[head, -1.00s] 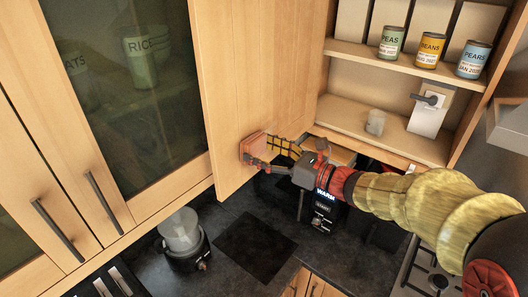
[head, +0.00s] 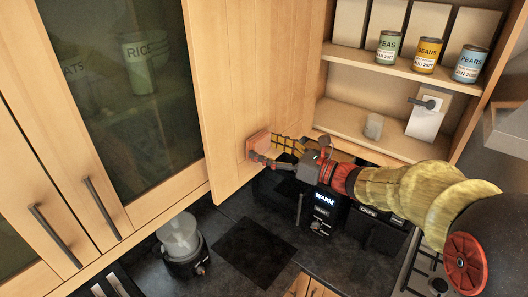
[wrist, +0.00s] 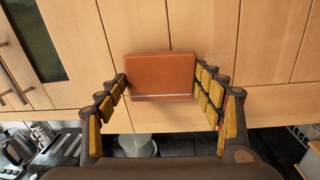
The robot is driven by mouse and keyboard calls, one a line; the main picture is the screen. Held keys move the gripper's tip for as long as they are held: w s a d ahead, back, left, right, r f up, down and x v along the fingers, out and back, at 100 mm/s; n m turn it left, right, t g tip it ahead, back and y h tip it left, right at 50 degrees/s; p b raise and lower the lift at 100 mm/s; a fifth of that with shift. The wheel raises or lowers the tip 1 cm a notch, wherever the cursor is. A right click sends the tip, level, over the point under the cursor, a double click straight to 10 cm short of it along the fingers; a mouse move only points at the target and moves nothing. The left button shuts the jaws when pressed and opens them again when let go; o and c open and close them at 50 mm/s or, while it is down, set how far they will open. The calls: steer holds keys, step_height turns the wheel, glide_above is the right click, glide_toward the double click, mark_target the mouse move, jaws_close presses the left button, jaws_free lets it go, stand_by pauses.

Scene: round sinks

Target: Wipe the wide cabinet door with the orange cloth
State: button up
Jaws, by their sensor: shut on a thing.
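The orange cloth (head: 259,142) is a folded, block-like pad. My gripper (head: 268,148) is shut on it, with a finger at each side. In the wrist view, the cloth (wrist: 160,72) sits between the two fingertips of my gripper (wrist: 162,82). The wide cabinet door (head: 240,75) is plain light wood and stands swung open. The cloth lies against the lower part of this door, near its bottom edge, and appears to touch it. The door's face behind the cloth is hidden.
An open cabinet at right has shelves (head: 385,66) with cans and a cup (head: 374,126). A glass-fronted cabinet door (head: 115,80) is at left. Below are a dark counter (head: 240,210), a blender-like appliance (head: 182,245) and a black coffee machine (head: 320,210).

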steer(key=shift+w+d+r+p, duration=0.1)
steer(key=shift+w+d+p, duration=0.15)
steer(key=shift+w+d, duration=1)
steer(key=shift+w+d+p, duration=0.2)
steer(key=shift+w+d, duration=0.65)
steer(key=shift+w, duration=0.85)
steer(key=shift+w+d+r+p, duration=0.1)
steer(key=shift+w+d+p, duration=0.15)
steer(key=shift+w+d, duration=1)
steer(key=shift+w+a+f, duration=0.1)
steer(key=shift+w+a, duration=0.1)
steer(key=shift+a, duration=0.05)
steer(key=shift+s, duration=0.1)
steer(key=shift+s+a+f, duration=0.1)
steer(key=shift+s+a, duration=0.25)
steer(key=s+a+b, duration=0.3)
steer(key=s+a, duration=0.5)
steer(key=s, duration=0.2)
steer(key=shift+s, duration=0.4)
steer(key=shift+d, duration=0.1)
steer(key=shift+v, duration=2.95)
